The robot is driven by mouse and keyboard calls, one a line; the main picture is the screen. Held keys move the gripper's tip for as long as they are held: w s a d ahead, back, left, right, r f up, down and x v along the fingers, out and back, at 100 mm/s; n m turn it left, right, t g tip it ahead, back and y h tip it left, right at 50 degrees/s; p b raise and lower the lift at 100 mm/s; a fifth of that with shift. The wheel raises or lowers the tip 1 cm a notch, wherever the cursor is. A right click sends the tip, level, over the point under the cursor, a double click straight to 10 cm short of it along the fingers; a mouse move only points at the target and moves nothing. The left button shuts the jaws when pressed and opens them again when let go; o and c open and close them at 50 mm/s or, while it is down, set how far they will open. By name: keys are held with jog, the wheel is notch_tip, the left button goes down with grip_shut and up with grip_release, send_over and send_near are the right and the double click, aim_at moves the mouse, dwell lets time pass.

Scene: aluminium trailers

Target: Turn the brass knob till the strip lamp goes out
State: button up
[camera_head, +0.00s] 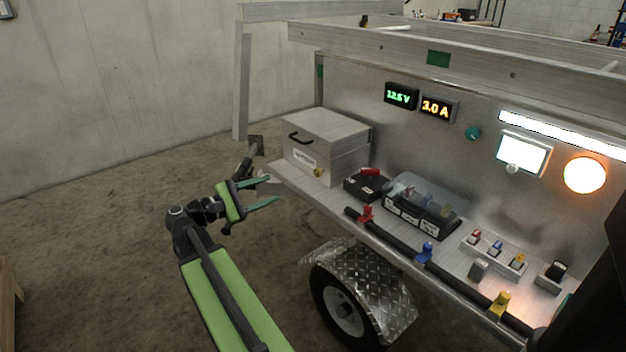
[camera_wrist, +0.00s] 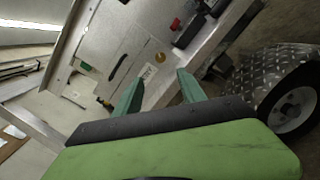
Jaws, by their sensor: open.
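A brass knob (camera_head: 318,172) is on the front of a grey metal box (camera_head: 345,164) at the left end of the trailer shelf. In the wrist view the brass knob (camera_wrist: 160,57) shows just beyond the fingertips. The strip lamp (camera_head: 560,135) glows white along the upper right of the back panel. My gripper (camera_head: 272,189) is open and empty, to the left of the box and apart from it. Its two green fingers (camera_wrist: 160,77) also show in the wrist view, pointing toward the box front.
The shelf (camera_head: 405,229) holds a black case (camera_head: 366,185), a clear-covered fuse block (camera_head: 420,203) and several small switches. A dark rail (camera_head: 446,271) with coloured clips runs along its front edge. A wheel (camera_head: 340,304) and fender stand below. A round orange-white lamp (camera_head: 585,175) is lit.

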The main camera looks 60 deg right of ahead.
aim_at(316, 173)
jog(key=x, duration=1.6)
jog(key=shift+s, duration=0.1)
jog(key=shift+c, duration=0.2)
jog(key=shift+f, duration=0.1)
grip_shut()
